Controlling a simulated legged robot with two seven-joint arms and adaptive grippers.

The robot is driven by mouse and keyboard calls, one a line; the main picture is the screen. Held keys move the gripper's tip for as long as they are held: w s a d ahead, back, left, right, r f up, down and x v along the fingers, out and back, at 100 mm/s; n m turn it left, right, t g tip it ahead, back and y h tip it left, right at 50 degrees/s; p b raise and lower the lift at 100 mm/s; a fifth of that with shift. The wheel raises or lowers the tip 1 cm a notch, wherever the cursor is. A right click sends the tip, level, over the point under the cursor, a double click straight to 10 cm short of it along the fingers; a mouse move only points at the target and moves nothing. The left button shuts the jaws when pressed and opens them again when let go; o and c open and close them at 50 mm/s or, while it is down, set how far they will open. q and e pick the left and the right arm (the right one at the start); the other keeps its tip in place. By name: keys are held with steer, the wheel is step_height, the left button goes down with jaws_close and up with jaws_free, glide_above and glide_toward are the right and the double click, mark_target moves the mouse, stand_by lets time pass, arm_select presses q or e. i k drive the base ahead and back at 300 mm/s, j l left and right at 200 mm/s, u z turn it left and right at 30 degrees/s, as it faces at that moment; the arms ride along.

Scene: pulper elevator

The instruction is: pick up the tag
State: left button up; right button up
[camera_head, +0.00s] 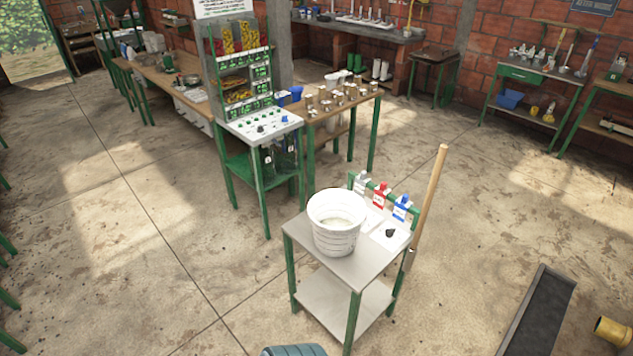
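Three tags hang along the green rail at the back of a small metal cart. They are a grey-white tag (362,181), a red tag (380,194) and a blue tag (401,208). Each has a pale label too small to read. I cannot tell which one is the task's tag. Neither of my grippers is in view, and nothing is seen holding the tags.
A white bucket (336,222) stands on the cart (352,272) beside a white panel with a black knob (390,233). A wooden-handled tool (430,200) leans at the cart's right. A dark trough (540,310) lies right; open floor is left.

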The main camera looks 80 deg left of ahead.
mark_target(361, 181)
steer(key=u, duration=2.15)
steer(key=z, duration=1.85)
steer(key=u, duration=1.85)
steer(key=i+j+u, duration=0.35)
steer(key=j+u, duration=0.15)
steer(key=i+j+u, duration=0.5)
